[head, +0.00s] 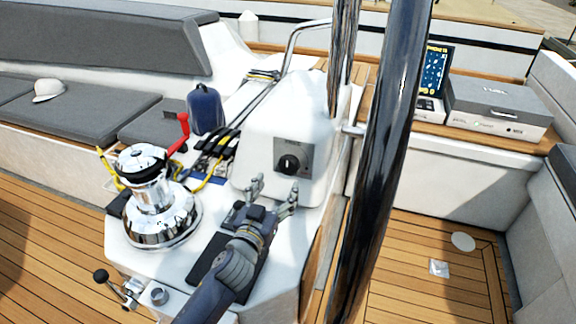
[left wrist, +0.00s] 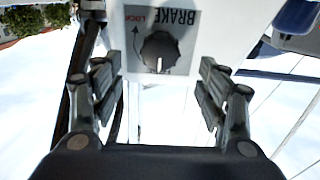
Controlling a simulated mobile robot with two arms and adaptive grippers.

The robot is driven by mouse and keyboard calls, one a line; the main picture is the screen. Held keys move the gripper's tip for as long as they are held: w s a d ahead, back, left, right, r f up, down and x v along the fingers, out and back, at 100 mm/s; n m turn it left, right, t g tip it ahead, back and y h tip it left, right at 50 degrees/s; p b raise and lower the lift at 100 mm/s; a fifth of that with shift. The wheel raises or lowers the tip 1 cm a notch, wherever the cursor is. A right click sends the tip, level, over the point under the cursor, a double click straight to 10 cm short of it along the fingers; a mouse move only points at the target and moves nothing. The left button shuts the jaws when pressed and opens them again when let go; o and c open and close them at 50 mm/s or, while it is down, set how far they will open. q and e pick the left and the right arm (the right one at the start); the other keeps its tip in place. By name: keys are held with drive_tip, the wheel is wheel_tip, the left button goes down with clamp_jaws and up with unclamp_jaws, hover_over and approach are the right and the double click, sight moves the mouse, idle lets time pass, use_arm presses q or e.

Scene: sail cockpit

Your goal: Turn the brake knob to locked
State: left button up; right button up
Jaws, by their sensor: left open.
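The brake knob (head: 289,163) is a round black knob on a grey square plate (head: 306,146) on the white pedestal's face. In the left wrist view the knob (left wrist: 160,52) shows upside down under the word BRAKE and a red LOCK mark with a curved arrow. A white pointer line on the knob points away from the lettering. My left gripper (head: 272,192) is open, just below and in front of the knob. In the left wrist view its fingers (left wrist: 160,88) stand on either side of the knob, apart from it. My right gripper is not in view.
A chrome winch (head: 157,200) with a red handle (head: 180,132) stands left of my left arm. A thick dark pole (head: 385,150) rises right of the pedestal.

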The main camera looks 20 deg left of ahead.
sight(287, 168)
use_arm(q)
drive_tip(key=w, duration=0.5)
drive_tip(key=shift+d, duration=0.1)
drive_tip(key=shift+w, duration=1.7)
drive_tip(key=c, duration=1.1)
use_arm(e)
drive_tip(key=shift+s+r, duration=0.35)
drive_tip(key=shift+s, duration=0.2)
